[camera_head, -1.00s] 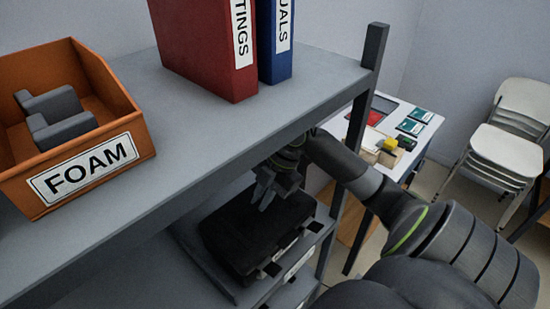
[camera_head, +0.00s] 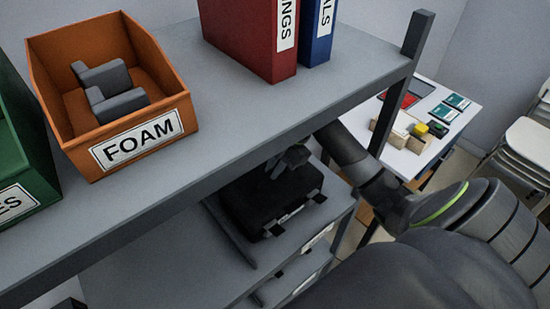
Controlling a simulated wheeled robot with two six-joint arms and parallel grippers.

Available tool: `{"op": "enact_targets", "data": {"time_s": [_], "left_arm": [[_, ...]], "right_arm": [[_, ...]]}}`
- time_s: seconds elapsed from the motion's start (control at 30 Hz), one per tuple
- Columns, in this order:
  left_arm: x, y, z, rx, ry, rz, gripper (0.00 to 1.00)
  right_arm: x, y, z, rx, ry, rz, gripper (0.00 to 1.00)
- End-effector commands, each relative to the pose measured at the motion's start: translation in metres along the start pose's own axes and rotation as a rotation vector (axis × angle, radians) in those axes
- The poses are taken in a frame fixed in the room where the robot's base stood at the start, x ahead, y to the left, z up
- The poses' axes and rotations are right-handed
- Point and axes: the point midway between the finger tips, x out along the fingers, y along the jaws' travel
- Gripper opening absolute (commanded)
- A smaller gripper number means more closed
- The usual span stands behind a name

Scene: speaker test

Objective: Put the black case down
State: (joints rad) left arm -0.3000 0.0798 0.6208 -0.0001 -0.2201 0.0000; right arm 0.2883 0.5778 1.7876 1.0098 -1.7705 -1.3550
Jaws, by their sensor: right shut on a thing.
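The black case (camera_head: 262,208) lies flat on the lower grey shelf (camera_head: 222,262), under the upper shelf board. Its latches face the front right. My right gripper (camera_head: 278,170) is at the top of the case, shut on it, partly hidden by the upper shelf's edge. The exact grip point is too dark and small to make out. My left gripper is not in view.
The upper shelf (camera_head: 240,110) overhangs the case and carries an orange FOAM bin (camera_head: 60,112), a green bin (camera_head: 20,150), a red binder (camera_head: 250,35) and a blue binder (camera_head: 318,30). A white table (camera_head: 405,155) and stacked chairs (camera_head: 525,150) stand beyond at the right.

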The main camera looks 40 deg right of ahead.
Motion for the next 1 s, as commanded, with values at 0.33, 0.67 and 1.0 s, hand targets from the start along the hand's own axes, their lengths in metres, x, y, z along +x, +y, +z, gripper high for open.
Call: {"op": "enact_targets", "data": {"time_s": [0.33,0.67,1.0], "left_arm": [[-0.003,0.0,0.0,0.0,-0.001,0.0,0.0],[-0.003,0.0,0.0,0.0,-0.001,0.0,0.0],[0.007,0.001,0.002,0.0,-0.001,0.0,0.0]], "right_arm": [[0.005,-0.002,0.002,0.0,-0.001,-0.001,0.15],[0.005,-0.002,0.002,0.0,-0.001,0.0,0.34],[-0.016,-0.001,0.004,-0.004,-0.006,0.003,0.34]]}}
